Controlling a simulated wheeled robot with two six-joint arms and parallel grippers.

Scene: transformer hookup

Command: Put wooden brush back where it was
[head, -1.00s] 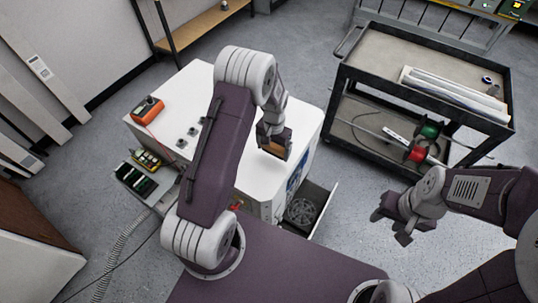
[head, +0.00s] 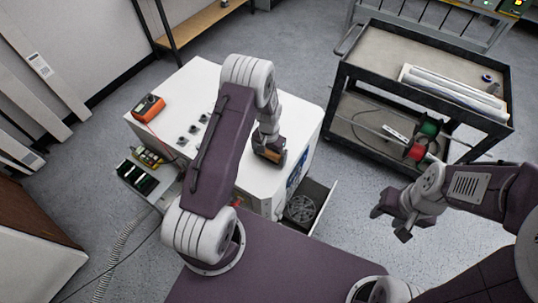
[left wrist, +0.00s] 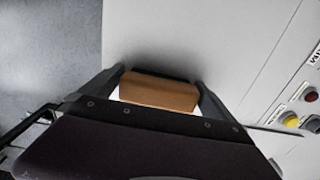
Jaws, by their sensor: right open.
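The wooden brush (left wrist: 158,92) is between the two fingers of my left gripper (left wrist: 160,88) in the left wrist view, its tan wooden back towards the camera and a dark edge beyond it. In the head view the brush (head: 270,155) shows as a small brown patch at my left gripper (head: 270,148), low over the right part of the white cabinet's top (head: 245,180). I cannot tell whether the brush touches the top. My right gripper (head: 392,212) is open and empty over the floor, right of the cabinet.
An orange meter (head: 148,107) and several small dark terminals (head: 194,130) are on the cabinet top. An open drawer (head: 318,200) juts from its right side. A black cart (head: 420,90) with rods and spools stands at the right. Floor lies between cabinet and cart.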

